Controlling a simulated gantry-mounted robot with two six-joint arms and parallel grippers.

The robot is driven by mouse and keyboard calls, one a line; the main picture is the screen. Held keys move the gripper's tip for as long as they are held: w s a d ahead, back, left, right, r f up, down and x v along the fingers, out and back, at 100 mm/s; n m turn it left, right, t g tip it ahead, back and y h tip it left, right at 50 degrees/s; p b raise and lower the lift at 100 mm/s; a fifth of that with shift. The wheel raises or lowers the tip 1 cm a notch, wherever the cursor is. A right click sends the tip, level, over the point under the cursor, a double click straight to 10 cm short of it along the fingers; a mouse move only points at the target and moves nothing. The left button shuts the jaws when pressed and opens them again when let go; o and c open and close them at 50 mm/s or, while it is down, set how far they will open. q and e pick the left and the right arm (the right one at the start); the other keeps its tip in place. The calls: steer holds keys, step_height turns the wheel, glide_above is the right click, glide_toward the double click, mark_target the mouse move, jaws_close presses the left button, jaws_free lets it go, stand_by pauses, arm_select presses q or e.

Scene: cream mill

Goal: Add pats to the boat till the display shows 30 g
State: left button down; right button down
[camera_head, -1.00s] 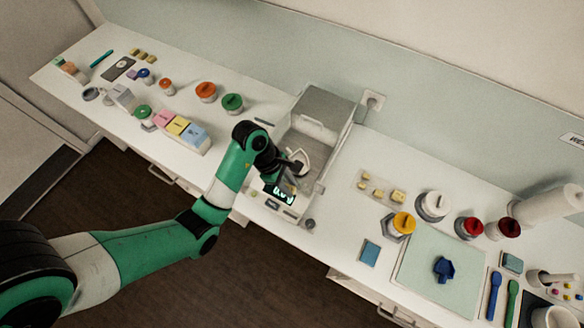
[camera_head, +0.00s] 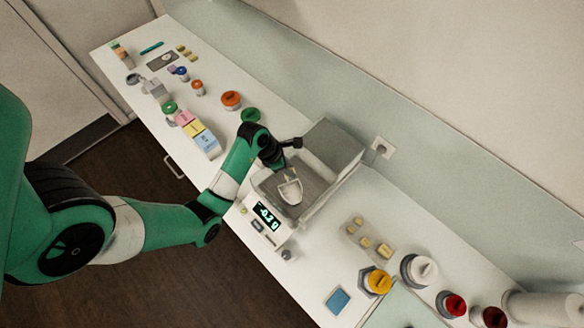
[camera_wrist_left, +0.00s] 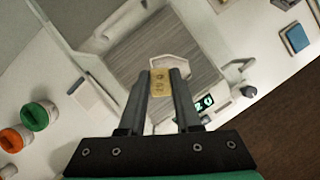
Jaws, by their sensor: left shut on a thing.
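The pale weighing boat (camera_head: 291,192) sits on the grey pan of the balance. It also shows in the left wrist view (camera_wrist_left: 172,63), partly behind the pat. My left gripper (camera_head: 284,172) is over the back of the boat. In the left wrist view its fingers (camera_wrist_left: 160,85) are shut on a yellow pat (camera_wrist_left: 160,82) with small dark marks on its face. The pat appears above the boat, apart from it. The lit display (camera_head: 267,216) on the balance front seems to read about -0.2 g, though the digits are small. My right gripper is out of view.
Several yellow pats (camera_head: 384,250) lie on a tray to the right. A yellow-lidded jar (camera_head: 378,281) and a blue square (camera_head: 338,300) lie nearer. Coloured blocks (camera_head: 205,142) and jars stand left.

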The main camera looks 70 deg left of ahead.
arm_select(q)
step_height(320, 180, down, 10)
steer(key=b, duration=0.8)
steer(key=shift+r+b, duration=0.2)
steer(key=shift+b, duration=0.2)
steer(key=shift+f+b, duration=0.45)
steer(key=shift+b, duration=0.2)
steer(key=shift+r, duration=0.1)
steer(key=c, duration=0.5)
jaws_free()
steer(key=shift+r, duration=0.1)
